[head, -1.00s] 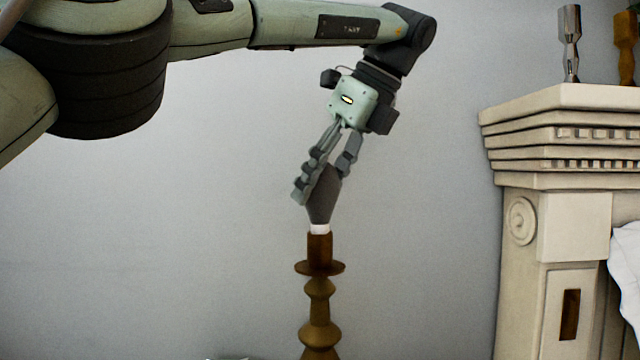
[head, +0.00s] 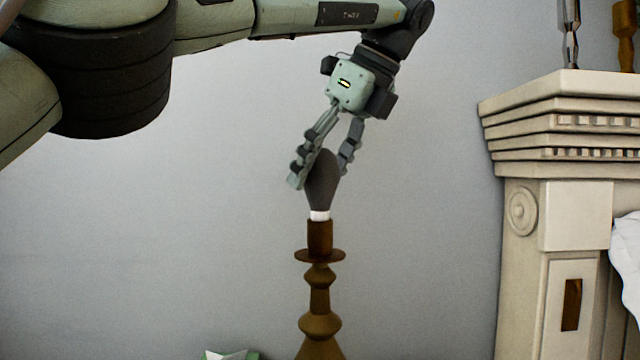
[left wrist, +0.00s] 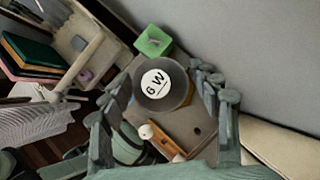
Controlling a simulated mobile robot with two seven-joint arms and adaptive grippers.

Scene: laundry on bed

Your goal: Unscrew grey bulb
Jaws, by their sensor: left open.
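The grey bulb (head: 322,182) stands upright, its white base (head: 319,215) at the top of a brown turned lamp stand (head: 320,238). My left gripper (head: 319,174) is open and comes down from above, with its fingers on either side of the bulb. One finger passes in front of the bulb's left edge. My right gripper is not in view.
A cream carved mantel-like post (head: 560,125) stands at the right, with a silver object (head: 571,35) on top. A green box (left wrist: 153,41) lies below, beside the stand. Shelves with books (left wrist: 30,50) show in the left wrist view. The wall behind is plain.

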